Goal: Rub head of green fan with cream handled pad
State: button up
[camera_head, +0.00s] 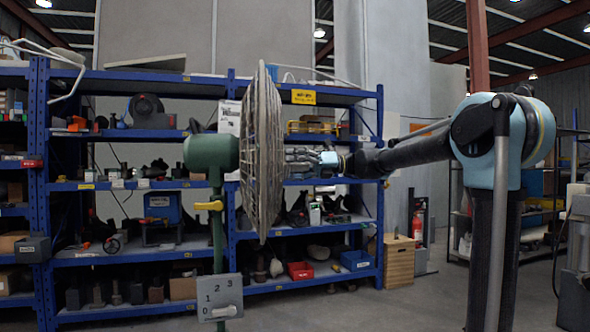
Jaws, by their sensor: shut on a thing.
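The green fan stands left of centre, with a green motor housing (210,152), a green post and a round wire cage (262,150) seen nearly edge-on. My gripper (298,160) is at the right side of the cage, at about the height of its middle. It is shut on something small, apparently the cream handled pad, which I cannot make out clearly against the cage. Whether the pad touches the cage wires is not clear. My arm reaches in from the right.
A yellow lever (209,206) sticks out at the fan's post. A blue shelf rack (160,256) full of parts stands behind. A wooden box (399,262) is right of it.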

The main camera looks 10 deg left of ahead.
aim_at(308, 170)
jog(key=shift+w, duration=0.1)
jog(key=w, duration=0.1)
jog(key=w+a, duration=0.1)
jog(key=w, duration=0.1)
jog(key=shift+w+a, duration=0.25)
jog(key=shift+a, duration=0.05)
jog(key=shift+s+d, duration=0.2)
jog(key=shift+s, duration=0.35)
jog(key=shift+s+d, duration=0.15)
jog(key=shift+s, duration=0.35)
jog(key=shift+s+d, duration=0.25)
jog(key=shift+s, duration=0.65)
jog(key=shift+c, duration=0.8)
jog(key=shift+d, duration=0.1)
jog(key=shift+v, duration=2.9)
